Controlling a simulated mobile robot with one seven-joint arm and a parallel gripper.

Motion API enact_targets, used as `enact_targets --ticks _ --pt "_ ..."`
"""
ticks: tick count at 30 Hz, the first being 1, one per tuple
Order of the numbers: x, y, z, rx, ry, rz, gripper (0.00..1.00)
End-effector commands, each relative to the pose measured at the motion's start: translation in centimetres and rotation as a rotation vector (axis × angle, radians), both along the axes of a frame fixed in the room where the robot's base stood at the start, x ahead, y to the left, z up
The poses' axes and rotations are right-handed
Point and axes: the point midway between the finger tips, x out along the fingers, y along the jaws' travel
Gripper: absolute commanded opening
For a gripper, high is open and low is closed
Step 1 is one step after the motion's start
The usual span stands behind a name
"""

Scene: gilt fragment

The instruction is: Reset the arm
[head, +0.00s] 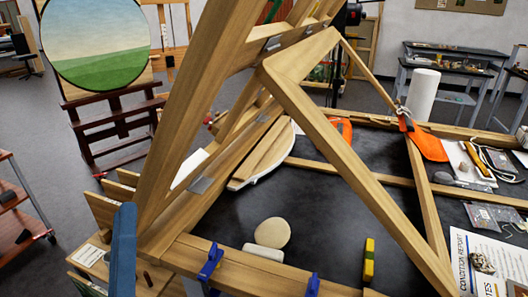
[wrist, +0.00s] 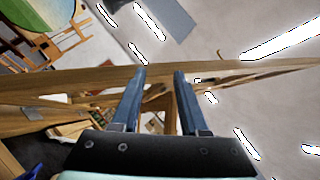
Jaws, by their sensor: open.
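My gripper (wrist: 160,76) shows in the wrist view with its two blue-grey fingers apart and nothing between them. A long wooden beam (wrist: 90,81) runs across that view behind the fingertips. I cannot tell whether the fingers touch it. In the head view, a blue-grey upright bar (head: 122,250) stands at the lower left; I cannot tell whether it is part of my gripper. The rest of my arm is not clearly visible.
A large wooden easel frame (head: 330,140) fills the middle of the head view. A round landscape painting (head: 95,45) stands at left. Grey floor is open behind.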

Motion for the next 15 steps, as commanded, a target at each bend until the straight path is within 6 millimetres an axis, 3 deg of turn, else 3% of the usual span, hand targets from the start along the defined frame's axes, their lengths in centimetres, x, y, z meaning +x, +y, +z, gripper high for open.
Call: enact_targets --ticks 1,6,12,15 --pt "0.3 -0.4 4.3 -0.138 -0.095 -0.074 0.44" --pt "0.7 -2.1 14.3 -0.647 -0.323 -0.43 0.44" --pt "0.6 -7.1 23.7 -1.166 -0.41 -0.97 0.44" --pt "0.1 -10.3 27.1 -1.356 -0.368 -1.212 0.44"
